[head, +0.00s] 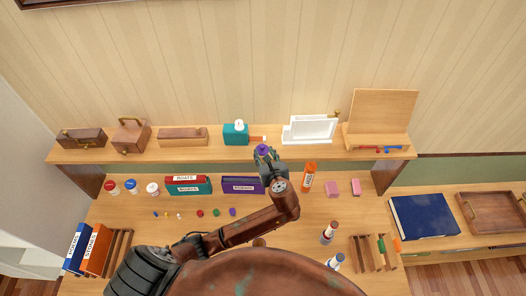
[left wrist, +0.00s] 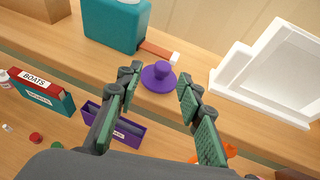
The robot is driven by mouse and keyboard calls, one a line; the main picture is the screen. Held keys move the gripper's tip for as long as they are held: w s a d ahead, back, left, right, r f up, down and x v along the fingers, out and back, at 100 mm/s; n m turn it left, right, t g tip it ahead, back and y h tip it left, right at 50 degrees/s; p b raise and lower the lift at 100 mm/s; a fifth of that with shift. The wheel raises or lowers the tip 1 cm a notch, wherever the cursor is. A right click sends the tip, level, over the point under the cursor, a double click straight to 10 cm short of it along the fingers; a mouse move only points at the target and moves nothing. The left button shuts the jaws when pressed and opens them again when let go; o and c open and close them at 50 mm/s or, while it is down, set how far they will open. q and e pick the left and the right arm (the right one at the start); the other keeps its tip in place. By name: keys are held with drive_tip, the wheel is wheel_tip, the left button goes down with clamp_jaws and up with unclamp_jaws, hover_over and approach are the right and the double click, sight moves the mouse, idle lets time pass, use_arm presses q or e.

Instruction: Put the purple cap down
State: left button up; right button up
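The purple cap (head: 262,149), with a wide brim and a raised knob, sits on the upper shelf (head: 330,150) near its front edge. In the left wrist view the cap (left wrist: 159,77) is upright between and just beyond the fingertips, with gaps on both sides. My left gripper (head: 266,153) is open around it, and its fingers (left wrist: 157,82) do not visibly touch it. In the head view the gripper partly hides the cap. My right gripper is not in view.
A white frame (head: 308,129) is to the right. A purple box (head: 243,185) and an orange bottle (head: 308,177) stand on the desk below.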

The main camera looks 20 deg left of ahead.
sight(263, 147)
use_arm(q)
drive_tip(key=shift+o, duration=0.7)
drive_tip(key=shift+v, duration=0.75)
drive_tip(key=w+a+n, duration=0.1)
drive_tip(key=n, duration=1.1)
drive_tip(key=w+a+f+n+t+y+b, duration=0.1)
drive_tip(key=w+n, duration=0.1)
drive_tip(key=n, duration=1)
drive_tip(key=w+a+f+n+t+b, duration=0.1)
drive_tip(key=w+n, duration=0.1)
drive_tip(key=n, duration=0.9)
drive_tip(key=shift+w+a+f+n, duration=0.15)
drive_tip(key=shift+a+f+n, duration=0.05)
drive_tip(key=shift+a+n, duration=0.2)
drive_tip(key=shift+w+a+f, duration=0.25)
drive_tip(key=shift+w, duration=0.15)
